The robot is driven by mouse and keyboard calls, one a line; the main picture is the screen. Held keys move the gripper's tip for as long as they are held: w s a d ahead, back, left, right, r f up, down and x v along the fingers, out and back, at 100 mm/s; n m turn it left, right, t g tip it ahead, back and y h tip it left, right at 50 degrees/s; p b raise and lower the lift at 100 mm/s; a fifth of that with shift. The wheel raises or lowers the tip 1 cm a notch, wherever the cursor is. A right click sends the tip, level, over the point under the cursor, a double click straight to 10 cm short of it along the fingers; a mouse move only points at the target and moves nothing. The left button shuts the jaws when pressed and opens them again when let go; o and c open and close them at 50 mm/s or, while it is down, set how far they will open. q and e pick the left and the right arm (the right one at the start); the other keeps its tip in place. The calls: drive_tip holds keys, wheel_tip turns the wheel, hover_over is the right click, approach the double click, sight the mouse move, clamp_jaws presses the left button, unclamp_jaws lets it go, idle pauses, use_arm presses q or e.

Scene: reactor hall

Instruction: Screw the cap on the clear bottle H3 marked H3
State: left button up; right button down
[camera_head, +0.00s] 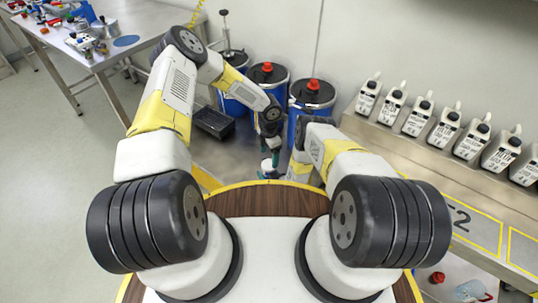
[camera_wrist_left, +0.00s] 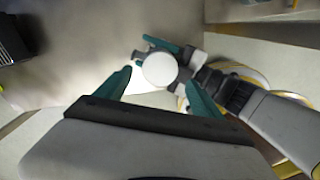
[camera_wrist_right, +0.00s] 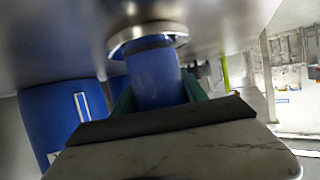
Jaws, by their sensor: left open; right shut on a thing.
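A round white cap (camera_wrist_left: 159,70) shows from above in the left wrist view. My left gripper (camera_wrist_left: 159,78) is open, with one teal finger on each side of the cap and a gap visible at the left. My right gripper (camera_wrist_right: 158,90) reaches in from the right in the left wrist view and is shut on the clear bottle under the cap. The bottle is mostly hidden by the cap and fingers, and its H3 mark cannot be read. In the head view the small white cap (camera_head: 271,164) shows between the two hands. How far it is screwed down cannot be told.
Blue drums with red caps (camera_head: 313,85) stand behind the hands. A black crate (camera_head: 213,122) lies left of them. Several white jugs (camera_head: 419,118) line the right ledge. A red cap (camera_head: 437,277) lies at the lower right. A cluttered table (camera_head: 120,52) stands at the upper left.

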use_arm(q)
drive_tip(key=n, duration=0.6)
drive_tip(key=shift+r, duration=0.25)
drive_tip(key=n, duration=0.7)
drive_tip(key=shift+r, duration=0.2)
drive_tip(key=n, duration=0.4)
drive_tip(key=shift+r, duration=0.15)
drive_tip(key=n, duration=0.7)
drive_tip(key=shift+r, duration=0.2)
drive_tip(key=n, duration=0.6)
drive_tip(key=shift+r+n, duration=0.2)
drive_tip(key=shift+n, duration=0.1)
drive_tip(key=n, duration=0.6)
drive_tip(key=shift+r+n, duration=0.2)
drive_tip(key=shift+n, duration=0.1)
drive_tip(key=n, duration=0.6)
drive_tip(key=shift+r+n, duration=0.25)
drive_tip(key=shift+n, duration=0.05)
drive_tip(key=n, duration=0.6)
drive_tip(key=shift+r, duration=0.2)
drive_tip(key=shift+f, duration=0.15)
